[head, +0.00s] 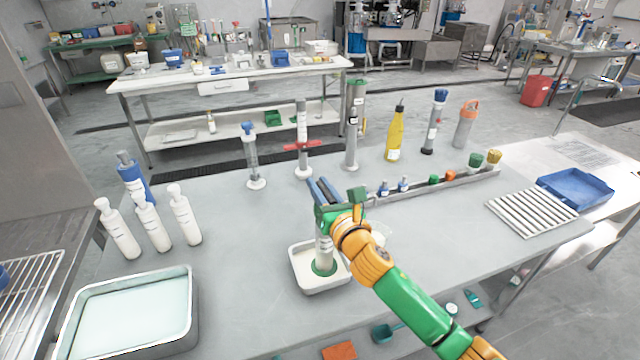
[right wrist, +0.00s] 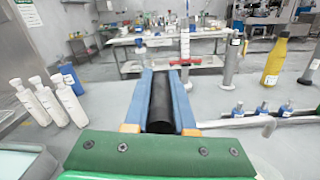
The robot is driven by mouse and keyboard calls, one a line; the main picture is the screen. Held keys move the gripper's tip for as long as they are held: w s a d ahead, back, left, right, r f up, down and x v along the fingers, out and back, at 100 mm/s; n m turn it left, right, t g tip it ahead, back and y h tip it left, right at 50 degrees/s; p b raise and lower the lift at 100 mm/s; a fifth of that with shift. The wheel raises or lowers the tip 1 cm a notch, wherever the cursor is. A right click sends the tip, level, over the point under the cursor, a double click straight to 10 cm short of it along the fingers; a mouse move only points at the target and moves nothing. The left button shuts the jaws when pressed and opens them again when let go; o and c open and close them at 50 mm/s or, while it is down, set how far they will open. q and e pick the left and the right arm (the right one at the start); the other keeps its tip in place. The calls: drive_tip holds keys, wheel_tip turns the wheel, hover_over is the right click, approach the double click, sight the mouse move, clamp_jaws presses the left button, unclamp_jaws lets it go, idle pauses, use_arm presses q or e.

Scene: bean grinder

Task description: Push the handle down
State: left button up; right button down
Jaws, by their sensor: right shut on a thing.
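My right gripper (head: 324,190) reaches over the middle of the bench, directly above a pale labelled cylinder (head: 323,250). The cylinder stands upright in a white square tray (head: 303,279), with a green ring around its base. In the right wrist view, the blue fingers of the right gripper (right wrist: 165,80) are closed on both sides of a black, bar-like handle (right wrist: 160,102). The gripper and wrist hide the top of the cylinder, so I cannot see how the handle joins it. My left gripper is in neither view.
White bottles (head: 152,226) stand at the left, behind a large tray of pale liquid (head: 72,350). A narrow rack (head: 410,189) with small capped bottles lies right of the gripper. Tall cylinders and a yellow bottle (head: 395,135) stand behind.

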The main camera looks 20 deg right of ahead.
drive_tip(key=c, duration=0.7)
unclamp_jaws()
drive_tip(key=shift+w+f, duration=0.1)
drive_tip(key=shift+f, duration=0.2)
drive_tip(key=shift+c, duration=0.2)
drive_tip(key=shift+w+d, duration=0.1)
drive_tip(key=shift+w, duration=0.05)
drive_tip(key=s, duration=0.4)
drive_tip(key=s+b, duration=0.1)
drive_tip(key=s, duration=0.1)
drive_tip(key=shift+s+d, duration=0.2)
drive_tip(key=shift+d, duration=0.15)
drive_tip(key=shift+s, duration=0.4)
